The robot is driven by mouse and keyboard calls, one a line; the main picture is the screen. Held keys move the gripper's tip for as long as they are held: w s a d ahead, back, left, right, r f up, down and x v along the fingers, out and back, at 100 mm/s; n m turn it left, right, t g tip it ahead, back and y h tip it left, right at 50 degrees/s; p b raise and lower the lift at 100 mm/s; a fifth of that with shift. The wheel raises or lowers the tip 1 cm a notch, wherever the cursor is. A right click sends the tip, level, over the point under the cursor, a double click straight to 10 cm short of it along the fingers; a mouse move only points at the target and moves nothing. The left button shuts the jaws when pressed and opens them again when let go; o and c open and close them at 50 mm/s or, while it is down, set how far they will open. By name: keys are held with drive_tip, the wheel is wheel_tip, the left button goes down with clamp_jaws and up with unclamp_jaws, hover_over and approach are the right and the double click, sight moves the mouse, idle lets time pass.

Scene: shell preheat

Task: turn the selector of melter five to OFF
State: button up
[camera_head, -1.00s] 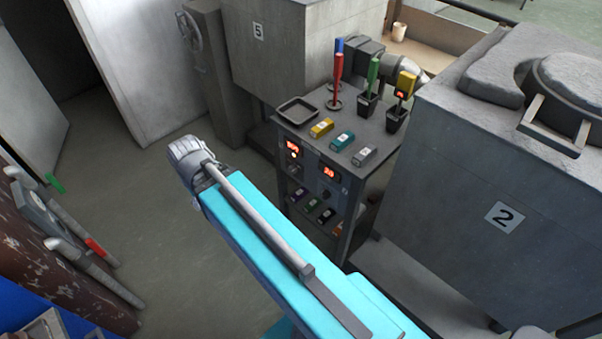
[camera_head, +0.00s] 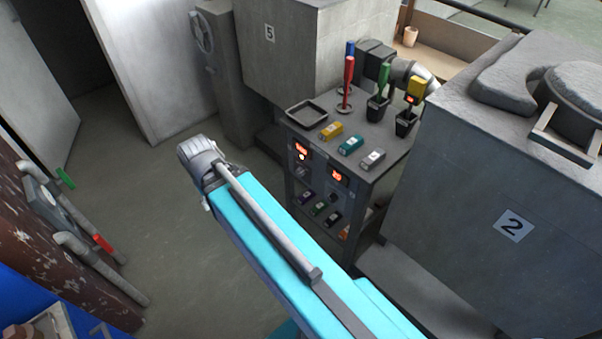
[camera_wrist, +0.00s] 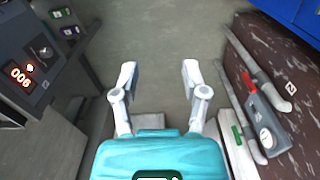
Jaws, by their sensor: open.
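The grey block marked 5 (camera_head: 285,45) stands at the back in the head view. In front of it is a grey cart (camera_head: 375,170) whose front panel has two lit red displays. Small dark knobs, one of them a selector knob (camera_head: 333,196), sit below the displays; I cannot read their settings or tell which is melter five's. My gripper (camera_wrist: 159,75) is open and empty over bare floor, apart from the panel. Its fingers do not show clearly in the head view.
A tray (camera_head: 307,112), coloured blocks and upright handled tools crowd the cart top. A brown panel with pipes and a red handle (camera_wrist: 248,80) is close on the gripper's right. Floor between is clear.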

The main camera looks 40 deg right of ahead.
drive_tip(key=shift+d, duration=0.2)
drive_tip(key=o, duration=0.4)
drive_tip(key=shift+w+d+f, duration=0.1)
drive_tip(key=shift+f, duration=0.05)
drive_tip(key=shift+o, duration=0.4)
drive_tip(key=shift+w+d+f+b, duration=0.1)
drive_tip(key=shift+d+f+b, duration=0.15)
drive_tip(key=shift+b, duration=0.1)
drive_tip(key=w+d+f+m+t+h+b, duration=0.1)
drive_tip(key=w+d+f+m+h+b, duration=0.2)
drive_tip(key=d+f+b, duration=0.5)
drive_tip(key=w+d+f+m+t+h+b, duration=0.1)
drive_tip(key=w+d+f+m+h+b, duration=0.2)
drive_tip(key=w+d+f+m+b, duration=0.2)
drive_tip(key=w+d+f+m+h+b, duration=0.2)
drive_tip(key=w+d+f+m+b, duration=0.2)
drive_tip(key=d+f+m+b, duration=0.5)
drive_tip(key=d+f+b, duration=0.2)
drive_tip(key=d+b, duration=0.6)
drive_tip(key=d, duration=0.2)
drive_tip(key=shift+w+d+f+t+h, duration=0.15)
drive_tip(key=shift+w+d+t+h, duration=0.15)
drive_tip(key=shift+d+t+h, duration=0.1)
drive_tip(key=shift+d+f, duration=0.1)
